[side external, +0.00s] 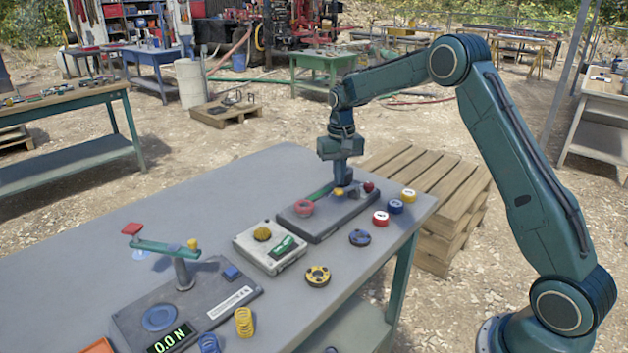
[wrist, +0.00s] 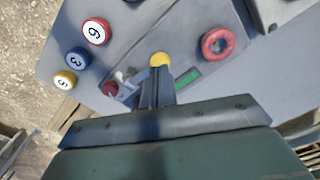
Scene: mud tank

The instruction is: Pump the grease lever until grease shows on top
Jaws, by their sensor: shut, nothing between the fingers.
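My gripper (side external: 343,184) points down, shut and empty, over the dark grey unit (side external: 318,228) on the bench. In the wrist view its fingertips (wrist: 157,76) are right beside a yellow knob (wrist: 159,59); I cannot tell if they touch it. The yellow knob also shows in the side view (side external: 338,192). The unit carries a red ring (wrist: 218,43), a green strip (wrist: 187,78) and a dark red knob (wrist: 110,88). No grease is clearly visible. A part that is plainly a grease lever cannot be picked out on this unit; the fingers hide some of it.
Numbered caps, red (side external: 381,218), blue (side external: 396,206) and yellow (side external: 408,195), stand right of the unit. A light box (side external: 270,246) is left of it. A lever stand (side external: 185,270) with a "0.0 N" display is farther left. A black-yellow disc (side external: 317,276) lies in front.

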